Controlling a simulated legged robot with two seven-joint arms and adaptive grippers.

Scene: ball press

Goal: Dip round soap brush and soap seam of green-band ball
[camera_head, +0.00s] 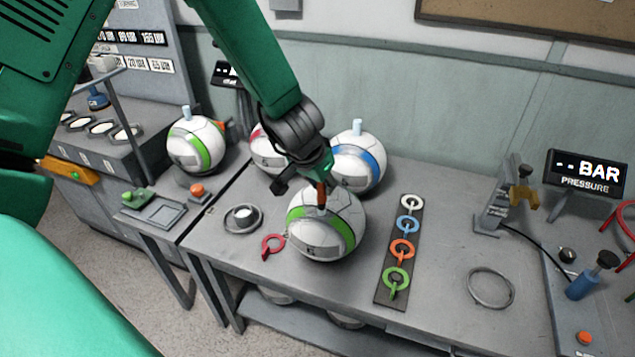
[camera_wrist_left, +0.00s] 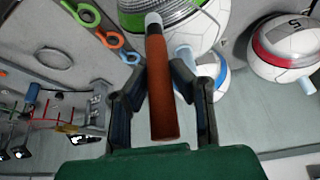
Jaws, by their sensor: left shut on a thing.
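My left gripper (camera_head: 305,175) is shut on a brush (camera_head: 321,194) with a red-brown handle, just above the green-band ball (camera_head: 328,243) on the middle table. In the left wrist view the brush (camera_wrist_left: 163,90) has a dark collar and a pale tip. The tip overlaps the ball (camera_wrist_left: 172,20); I cannot tell whether it touches. Another green-band ball (camera_head: 187,158) with a pale plug on top sits on the left bench. My right gripper is not in view.
A blue-band ball (camera_head: 350,175) and a red-band ball (camera_head: 262,150) stand behind. A red ring tag (camera_head: 272,245) lies left of the ball. A dark strip (camera_head: 385,292) with coloured ring tags lies right. Farther right are a metal ring (camera_head: 490,287) and a pressure display (camera_head: 585,175).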

